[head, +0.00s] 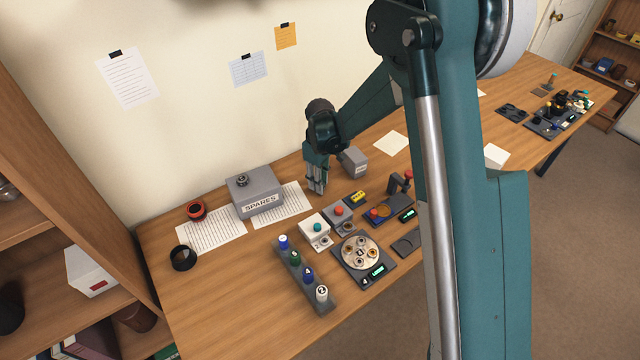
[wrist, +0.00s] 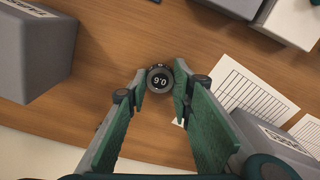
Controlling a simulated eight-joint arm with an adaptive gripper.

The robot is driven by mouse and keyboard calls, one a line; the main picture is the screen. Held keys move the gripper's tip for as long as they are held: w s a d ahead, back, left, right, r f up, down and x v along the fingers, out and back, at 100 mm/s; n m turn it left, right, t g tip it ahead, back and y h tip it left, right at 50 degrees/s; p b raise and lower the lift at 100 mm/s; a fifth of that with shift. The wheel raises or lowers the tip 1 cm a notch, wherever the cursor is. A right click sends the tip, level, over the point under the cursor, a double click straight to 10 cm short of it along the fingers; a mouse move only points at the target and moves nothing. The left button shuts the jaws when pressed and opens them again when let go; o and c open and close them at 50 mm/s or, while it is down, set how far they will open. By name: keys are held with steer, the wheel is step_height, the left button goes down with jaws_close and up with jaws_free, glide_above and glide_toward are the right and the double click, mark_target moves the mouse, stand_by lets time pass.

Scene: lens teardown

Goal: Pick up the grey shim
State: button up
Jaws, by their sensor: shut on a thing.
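In the wrist view, the shim (wrist: 160,79) is a small, round, dark grey piece with a white number on its black face. My gripper (wrist: 159,84) has its two green-padded fingers on either side of it and is shut on it at the fingertips. I cannot tell whether the shim touches the table or hangs just above it. In the head view, my gripper (head: 317,192) points down close to the tabletop, between the SPARES box and a smaller grey box.
The grey SPARES box (head: 258,196) stands left of my gripper, with a dark round part (head: 242,180) on its lid. A smaller grey box (head: 354,163) stands close on the right. Button stations (head: 315,231), a bottle rack (head: 321,308) and a round carousel (head: 361,251) lie in front.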

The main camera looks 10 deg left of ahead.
step_height(320, 180, up, 10)
steer(key=p, duration=0.1)
stand_by(0.5)
stand_by(0.5)
step_height(320, 180, up, 10)
steer(key=n+p, duration=0.4)
steer(key=p, duration=0.3)
glide_above(262, 182)
steer(key=shift+f, duration=3.05)
steer(key=shift+f, duration=0.15)
steer(key=shift+f, duration=1.75)
